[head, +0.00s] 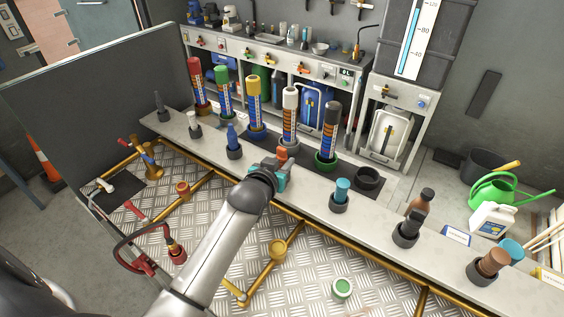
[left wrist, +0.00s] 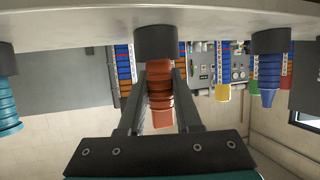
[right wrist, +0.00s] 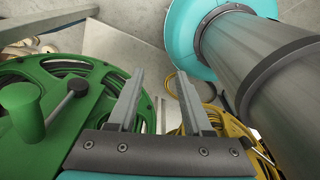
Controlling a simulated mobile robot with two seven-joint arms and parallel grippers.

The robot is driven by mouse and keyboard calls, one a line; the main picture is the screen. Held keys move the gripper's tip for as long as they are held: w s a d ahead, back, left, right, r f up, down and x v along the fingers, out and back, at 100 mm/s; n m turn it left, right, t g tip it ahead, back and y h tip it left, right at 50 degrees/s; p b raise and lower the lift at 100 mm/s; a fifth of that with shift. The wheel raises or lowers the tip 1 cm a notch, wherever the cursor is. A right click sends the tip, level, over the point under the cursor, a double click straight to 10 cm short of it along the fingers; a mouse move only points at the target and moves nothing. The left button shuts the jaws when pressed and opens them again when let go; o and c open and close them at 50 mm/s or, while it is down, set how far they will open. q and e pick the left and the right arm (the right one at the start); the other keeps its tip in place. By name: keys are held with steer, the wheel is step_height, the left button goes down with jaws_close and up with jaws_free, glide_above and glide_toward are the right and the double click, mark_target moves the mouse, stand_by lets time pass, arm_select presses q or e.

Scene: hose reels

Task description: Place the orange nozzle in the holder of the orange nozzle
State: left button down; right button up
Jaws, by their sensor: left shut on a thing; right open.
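My left gripper (head: 280,168) is at the shelf, shut on the orange nozzle (head: 283,154). The left wrist view is upside down: the shelf runs along its top. There the orange nozzle (left wrist: 160,92) sits between the two fingers, lined up with a dark round holder (left wrist: 156,43) on the shelf. Its wide end meets or enters that holder; how deep, I cannot tell. In the head view my gripper hides this holder. My right gripper (right wrist: 157,80) is open and empty.
Other holders on the shelf carry a blue nozzle (head: 233,137), a teal nozzle (head: 342,190) and a black nozzle (head: 412,222). Striped tubes stand behind, including a black-topped one (head: 329,130). A green hose reel (right wrist: 62,100) and a yellow reel (right wrist: 225,140) lie below my right gripper.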

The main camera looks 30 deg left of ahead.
arm_select(q)
steer(key=shift+f, duration=0.2)
steer(key=c, duration=0.6)
jaws_free()
steer(key=shift+r, duration=0.2)
steer(key=p+v, duration=0.1)
steer(key=v, duration=1.1)
